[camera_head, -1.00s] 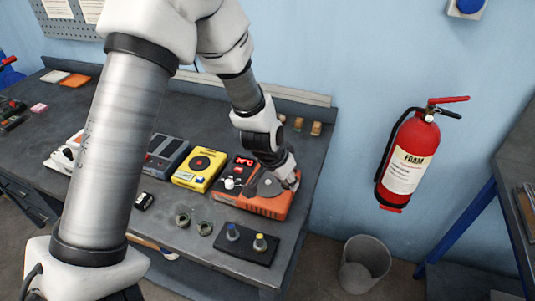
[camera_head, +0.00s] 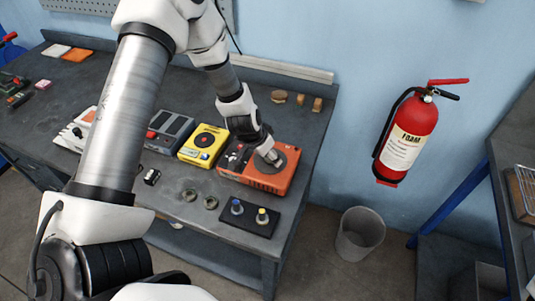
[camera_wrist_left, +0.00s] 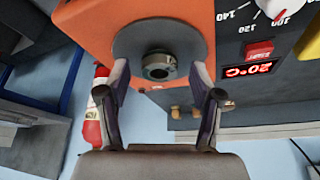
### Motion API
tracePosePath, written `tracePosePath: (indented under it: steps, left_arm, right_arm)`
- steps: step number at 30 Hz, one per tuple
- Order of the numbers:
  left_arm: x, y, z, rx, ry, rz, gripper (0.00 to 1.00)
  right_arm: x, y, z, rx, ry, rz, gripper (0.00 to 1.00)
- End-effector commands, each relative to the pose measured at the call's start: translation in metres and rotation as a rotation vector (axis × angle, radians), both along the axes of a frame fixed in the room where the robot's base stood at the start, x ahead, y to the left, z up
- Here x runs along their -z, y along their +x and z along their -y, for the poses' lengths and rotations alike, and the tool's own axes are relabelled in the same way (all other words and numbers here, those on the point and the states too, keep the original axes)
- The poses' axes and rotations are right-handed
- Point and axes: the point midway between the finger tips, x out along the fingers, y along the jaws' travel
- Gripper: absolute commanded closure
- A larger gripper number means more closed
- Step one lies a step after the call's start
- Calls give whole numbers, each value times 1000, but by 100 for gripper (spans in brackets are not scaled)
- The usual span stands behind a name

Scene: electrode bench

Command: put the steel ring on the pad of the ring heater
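The ring heater (camera_head: 284,184) is an orange box with a dark control panel, at the right end of the row of devices. Its pad (camera_wrist_left: 130,42) is a grey disc on the orange top. The steel ring (camera_wrist_left: 158,67) appears to lie flat on the pad, towards the gripper side in the left wrist view. My left gripper (camera_wrist_left: 161,80) is open, with one finger on each side of the ring and a gap to it on both sides. In the head view my left gripper (camera_head: 271,156) is low over the pad, and the ring cannot be made out. My right gripper is out of view.
Left of the heater stand a yellow device (camera_head: 204,145) and a grey one (camera_head: 168,132). Two dark rings (camera_head: 189,195) (camera_head: 211,202) lie in front. A dark tray (camera_head: 233,220) holds two capped pegs. A red extinguisher (camera_head: 408,135) hangs right of the bench.

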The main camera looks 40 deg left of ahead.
Motion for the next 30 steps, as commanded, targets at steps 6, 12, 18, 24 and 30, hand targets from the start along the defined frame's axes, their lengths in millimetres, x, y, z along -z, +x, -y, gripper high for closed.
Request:
tracePosePath:
  steps: [6, 12, 18, 24, 30]
  left_arm:
    - [-4, -1, 0, 0, 0, 0, 35]
    - [-40, -13, -2, -3, -4, 1, 35]
    - [-89, -33, -5, -3, -4, 0, 35]
    - [-112, -45, -7, 0, -2, 0, 35]
    - [-111, -46, -7, 0, 0, -1, 35]
  right_arm:
    - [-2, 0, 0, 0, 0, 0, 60]
    - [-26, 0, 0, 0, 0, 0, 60]
    - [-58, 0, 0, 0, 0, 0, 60]
    - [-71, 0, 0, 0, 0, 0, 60]
    - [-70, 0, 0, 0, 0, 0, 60]
